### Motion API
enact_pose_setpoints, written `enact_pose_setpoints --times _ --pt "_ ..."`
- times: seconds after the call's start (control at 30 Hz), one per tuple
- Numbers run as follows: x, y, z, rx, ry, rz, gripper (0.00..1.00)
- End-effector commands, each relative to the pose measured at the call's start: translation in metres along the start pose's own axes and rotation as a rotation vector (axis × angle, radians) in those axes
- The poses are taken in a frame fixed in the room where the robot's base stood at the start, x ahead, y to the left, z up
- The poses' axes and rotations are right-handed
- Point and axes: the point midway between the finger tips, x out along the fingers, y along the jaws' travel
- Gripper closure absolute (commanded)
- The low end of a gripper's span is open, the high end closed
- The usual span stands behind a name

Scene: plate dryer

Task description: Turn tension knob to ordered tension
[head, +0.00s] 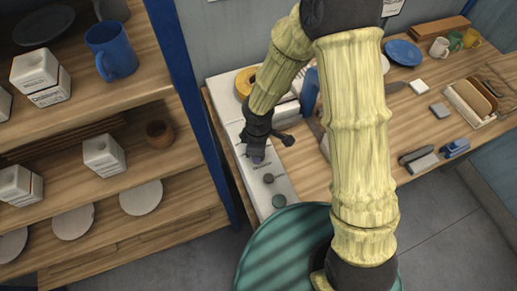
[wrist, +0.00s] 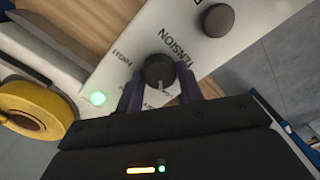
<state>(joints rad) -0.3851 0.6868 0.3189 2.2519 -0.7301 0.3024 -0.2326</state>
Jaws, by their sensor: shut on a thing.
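The tension knob (wrist: 159,69) is dark and round, on a pale panel (wrist: 101,71) with the printed word TENSION beside it. Its white pointer line points down in the wrist view, toward my gripper's body. A label that seems to read HIGH (wrist: 122,57) lies to the knob's left. My gripper (wrist: 160,87) has one finger on each side of the knob and is shut on it. In the head view my gripper (head: 257,160) is over the panel (head: 275,188) at the table's left edge, hiding the tension knob.
A second dark knob (wrist: 217,20) and a lit green lamp (wrist: 98,98) are on the panel. A yellow roll (wrist: 35,110) lies beyond it. In the head view, a shelf (head: 130,82) with mugs and boxes stands left, and a teal round thing (head: 262,260) in front.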

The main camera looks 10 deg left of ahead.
Motion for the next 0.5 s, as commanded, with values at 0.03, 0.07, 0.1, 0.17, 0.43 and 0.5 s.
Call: enact_pose_setpoints --times 0.03,0.07,0.1,0.17,0.43,0.5 --pt "-0.0008 0.0005 0.0002 -0.028 0.0 0.0 0.86" --pt "-0.0007 0.0005 0.0002 -0.047 0.0 0.0 0.86" --pt "-0.0007 0.0006 0.0002 -0.068 0.0 0.001 0.86" --pt "-0.0006 0.0007 0.0002 -0.098 0.0 0.001 0.86" --pt "-0.0004 0.0007 0.0002 -0.164 0.0 0.001 0.86" --pt "-0.0004 0.0007 0.0002 -0.168 0.0 0.001 0.86"
